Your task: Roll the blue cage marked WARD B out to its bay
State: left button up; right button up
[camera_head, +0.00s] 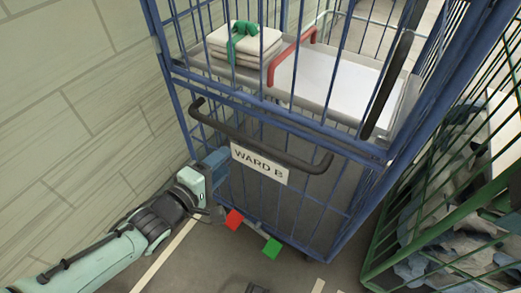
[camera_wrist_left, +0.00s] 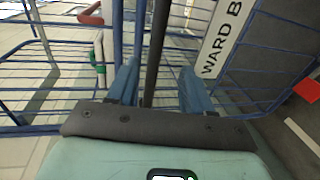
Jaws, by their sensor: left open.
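The blue wire cage (camera_head: 285,118) stands in front of me with a white WARD B sign (camera_head: 259,162) on its near side. A black push handle (camera_head: 262,146) crosses that side above the sign. My left gripper (camera_head: 214,165) is at the cage's lower left, by the handle's left end in the picture. In the left wrist view, its two blue fingers (camera_wrist_left: 160,88) are open, with a dark bar (camera_wrist_left: 155,50) between them; contact cannot be told. The sign (camera_wrist_left: 222,40) is beside the right finger. A red pedal (camera_head: 234,219) and a green pedal (camera_head: 271,248) show at the cage's base.
Folded white cloths (camera_head: 243,45) with a green band lie on the cage's shelf, beside a red bar (camera_head: 291,55). A green wire cage (camera_head: 445,215) with grey-blue cloth stands close on the right. A block wall (camera_head: 70,100) is close on the left.

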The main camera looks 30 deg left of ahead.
aim_at(249, 139)
jog(key=s+a+r+g+y+p, duration=0.1)
jog(key=s+a+r+p, duration=0.2)
jog(key=s+r+p, duration=0.25)
pick_arm(q)
jog(key=b+x, duration=0.2)
jog(key=x, duration=1)
jog(key=shift+a+r+b, duration=0.1)
jog(key=shift+a+b, duration=0.05)
jog(key=shift+b, duration=0.25)
jog(key=shift+w, duration=0.65)
pick_arm(e)
jog(key=shift+t, duration=0.4)
jog(key=w, duration=0.1)
jog(key=w+d+f, duration=0.1)
jog(key=w, duration=0.1)
jog(key=w+f, duration=0.1)
jog(key=shift+w+d+f, duration=0.2)
jog(key=shift+w+d, duration=0.05)
pick_arm(q)
grip_shut()
